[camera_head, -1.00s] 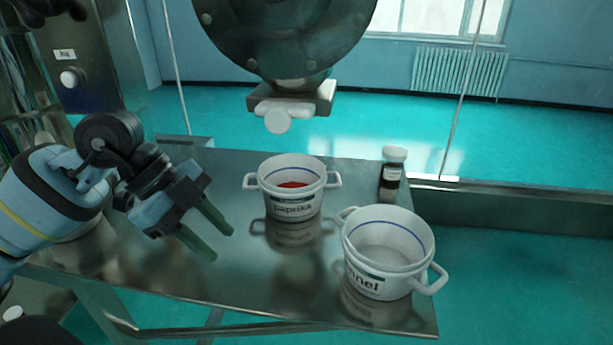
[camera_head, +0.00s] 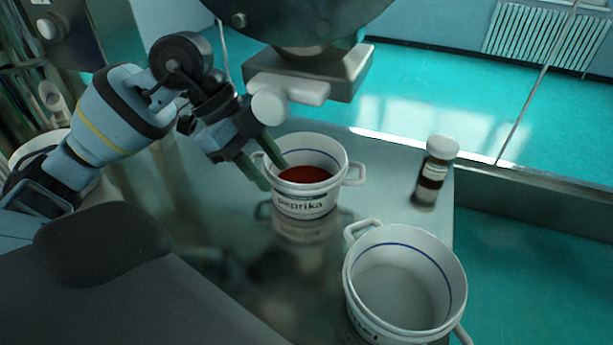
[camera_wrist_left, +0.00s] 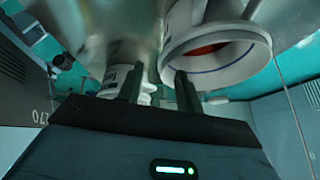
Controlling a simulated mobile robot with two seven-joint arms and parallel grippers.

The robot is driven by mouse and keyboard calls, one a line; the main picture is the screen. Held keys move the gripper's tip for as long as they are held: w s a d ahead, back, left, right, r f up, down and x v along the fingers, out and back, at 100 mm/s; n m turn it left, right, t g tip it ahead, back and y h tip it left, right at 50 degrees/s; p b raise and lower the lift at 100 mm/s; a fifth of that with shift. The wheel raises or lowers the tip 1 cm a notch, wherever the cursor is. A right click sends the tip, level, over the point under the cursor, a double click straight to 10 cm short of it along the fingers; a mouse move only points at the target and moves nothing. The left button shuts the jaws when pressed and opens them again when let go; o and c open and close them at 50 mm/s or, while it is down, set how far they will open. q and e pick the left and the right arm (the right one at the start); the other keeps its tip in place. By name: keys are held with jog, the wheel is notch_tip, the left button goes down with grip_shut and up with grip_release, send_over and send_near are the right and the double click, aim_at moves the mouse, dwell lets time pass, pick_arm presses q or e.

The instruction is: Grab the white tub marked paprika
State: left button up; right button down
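The white tub marked paprika (camera_head: 305,205) stands upright on the metal table, with red powder inside and a handle on each side. In the left wrist view, a tub with red contents (camera_wrist_left: 215,50) shows at the upper right. My left gripper (camera_head: 275,176) is at the tub's left side, near the left handle, with its fingers apart. One fingertip overlaps the tub's opening and the other is outside, left of the wall. I cannot tell whether either touches. In the left wrist view the fingers (camera_wrist_left: 158,86) are also apart. My right gripper is not in view.
An empty white tub (camera_head: 405,285), its label partly cut off, stands at the front right. A small brown bottle with a white cap (camera_head: 433,170) stands near the table's right edge. A large round machine part (camera_head: 300,20) hangs above the paprika tub.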

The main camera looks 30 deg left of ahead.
aim_at(289, 187)
pick_arm(q)
jog(key=shift+w+x, duration=0.15)
jog(key=shift+x, duration=1)
jog(key=shift+w+x, duration=0.2)
jog(key=shift+x, duration=1)
jog(key=shift+w+x, duration=0.15)
jog(key=shift+x, duration=1)
jog(key=shift+a, duration=0.15)
jog(key=shift+r, duration=0.1)
grip_shut()
